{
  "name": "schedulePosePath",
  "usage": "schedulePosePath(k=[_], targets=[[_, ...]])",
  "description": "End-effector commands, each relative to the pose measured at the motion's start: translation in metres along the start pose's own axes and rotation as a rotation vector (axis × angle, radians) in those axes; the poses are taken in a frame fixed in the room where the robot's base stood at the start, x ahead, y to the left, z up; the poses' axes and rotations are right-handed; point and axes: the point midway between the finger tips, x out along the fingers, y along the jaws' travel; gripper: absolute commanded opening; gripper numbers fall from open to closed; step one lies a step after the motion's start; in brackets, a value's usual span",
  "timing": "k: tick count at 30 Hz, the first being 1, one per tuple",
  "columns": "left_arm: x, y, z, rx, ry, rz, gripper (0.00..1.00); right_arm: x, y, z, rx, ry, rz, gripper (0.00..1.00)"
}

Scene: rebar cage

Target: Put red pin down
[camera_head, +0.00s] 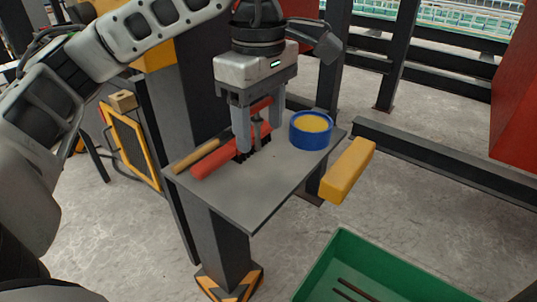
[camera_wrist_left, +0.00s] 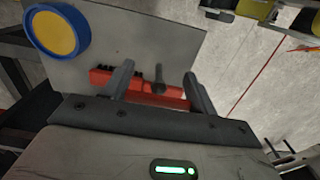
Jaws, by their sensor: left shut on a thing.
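The red pin (camera_head: 262,105) has a red crosspiece and a grey shaft that points down. My left gripper (camera_head: 258,130) is shut on it, with the crosspiece between its two grey fingers. In the left wrist view the red pin (camera_wrist_left: 160,93) spans the gap between the fingertips of my left gripper (camera_wrist_left: 158,88). The grey shaft reaches toward a grey shelf (camera_head: 255,195). I cannot tell whether its tip touches the shelf. My right gripper is not in view.
A red brush with dark bristles (camera_head: 213,163) and a wooden stick (camera_head: 195,157) lie on the shelf's left part. A blue tin with yellow contents (camera_head: 311,130) stands at its right. A yellow block (camera_head: 348,170) is beside the shelf. The front of the shelf is clear.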

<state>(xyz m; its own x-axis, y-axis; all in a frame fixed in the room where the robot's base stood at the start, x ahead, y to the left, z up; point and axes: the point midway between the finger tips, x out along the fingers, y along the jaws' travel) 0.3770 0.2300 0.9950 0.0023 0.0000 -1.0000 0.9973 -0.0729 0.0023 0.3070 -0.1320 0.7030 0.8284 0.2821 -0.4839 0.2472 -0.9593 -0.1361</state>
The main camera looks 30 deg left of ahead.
Motion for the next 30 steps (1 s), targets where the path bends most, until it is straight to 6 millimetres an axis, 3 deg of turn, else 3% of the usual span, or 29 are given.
schedulePosePath(k=[3,17,29,30], targets=[[0.024,-0.001,0.000,0.002,0.001,-0.004,0.33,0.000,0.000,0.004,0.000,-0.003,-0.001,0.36],[0.075,0.000,0.000,0.004,0.000,-0.003,0.33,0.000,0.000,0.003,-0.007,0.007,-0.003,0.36],[0.083,0.000,0.001,0.005,-0.001,0.001,0.33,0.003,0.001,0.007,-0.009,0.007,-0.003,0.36],[0.080,0.000,0.001,0.005,0.000,0.001,0.69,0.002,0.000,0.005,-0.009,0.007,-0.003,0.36]])
